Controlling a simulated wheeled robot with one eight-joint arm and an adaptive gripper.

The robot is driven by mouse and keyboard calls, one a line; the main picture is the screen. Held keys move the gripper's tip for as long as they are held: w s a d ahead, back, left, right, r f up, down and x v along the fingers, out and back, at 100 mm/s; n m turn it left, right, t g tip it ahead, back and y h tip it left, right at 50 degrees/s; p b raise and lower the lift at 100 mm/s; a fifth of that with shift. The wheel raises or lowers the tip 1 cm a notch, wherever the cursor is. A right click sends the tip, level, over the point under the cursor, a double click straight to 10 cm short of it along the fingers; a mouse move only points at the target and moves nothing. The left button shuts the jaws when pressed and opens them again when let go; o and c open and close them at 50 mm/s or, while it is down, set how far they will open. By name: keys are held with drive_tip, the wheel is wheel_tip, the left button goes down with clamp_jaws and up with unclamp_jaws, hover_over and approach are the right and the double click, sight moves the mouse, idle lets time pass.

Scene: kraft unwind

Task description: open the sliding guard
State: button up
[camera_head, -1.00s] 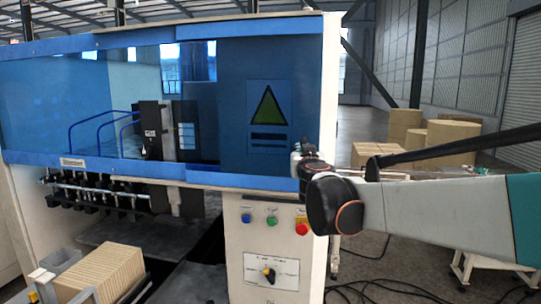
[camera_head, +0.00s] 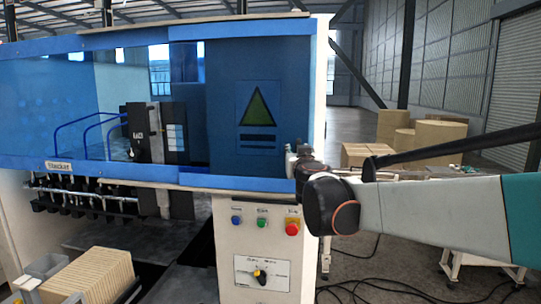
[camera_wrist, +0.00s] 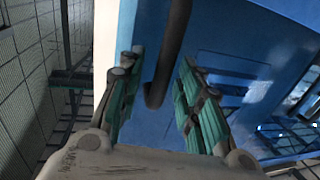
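The sliding guard (camera_head: 225,75) is a blue, partly see-through panel in a blue frame across the machine's front, with a green triangle sign on its right part. It also shows in the wrist view (camera_wrist: 255,40). A dark bar handle (camera_wrist: 168,60) stands out in front of the blue panel. My gripper (camera_wrist: 160,75) is open, with one finger on each side of the handle and visible gaps beside it. In the head view, my gripper (camera_head: 299,160) is at the guard's right edge, mostly hidden by my wrist.
Below the guard is a white control panel (camera_head: 262,255) with blue, green and red buttons and a selector knob. A box of brown sheets (camera_head: 90,280) stands at lower left. Cartons (camera_head: 400,135) stand at the back right. Cables (camera_head: 365,285) lie on the floor.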

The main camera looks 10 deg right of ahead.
drive_tip(key=s+a, duration=0.2)
drive_tip(key=s, duration=1.1)
drive_tip(key=s+d+f+m+g+h+b, duration=0.15)
drive_tip(key=s+f+b, duration=0.35)
drive_tip(key=f, duration=0.5)
drive_tip(key=s+d+f+g+b, duration=0.2)
drive_tip(key=s+d+f+b, duration=0.1)
drive_tip(key=f+b, duration=0.55)
drive_tip(key=s+d+f+g+h+b, duration=0.1)
drive_tip(key=s+d+f+g+b, duration=0.3)
drive_tip(key=f, duration=0.8)
drive_tip(key=s+a+f+n+g+y+b, duration=0.1)
drive_tip(key=s+a+f+b, duration=0.2)
drive_tip(key=f, duration=0.6)
drive_tip(key=s+a+f+n+g+y+b, duration=0.1)
drive_tip(key=s+a+f+y+b, duration=0.1)
drive_tip(key=s+f+b, duration=0.4)
drive_tip(key=s+a+f+n+g+y+b, duration=0.1)
drive_tip(key=s+f+b, duration=0.4)
drive_tip(key=f, duration=0.7)
drive_tip(key=a+y, duration=0.1)
drive_tip(key=a, duration=0.1)
drive_tip(key=shift+s+a+f+b, duration=0.3)
drive_tip(key=shift+s+a, duration=0.05)
drive_tip(key=shift+s, duration=0.05)
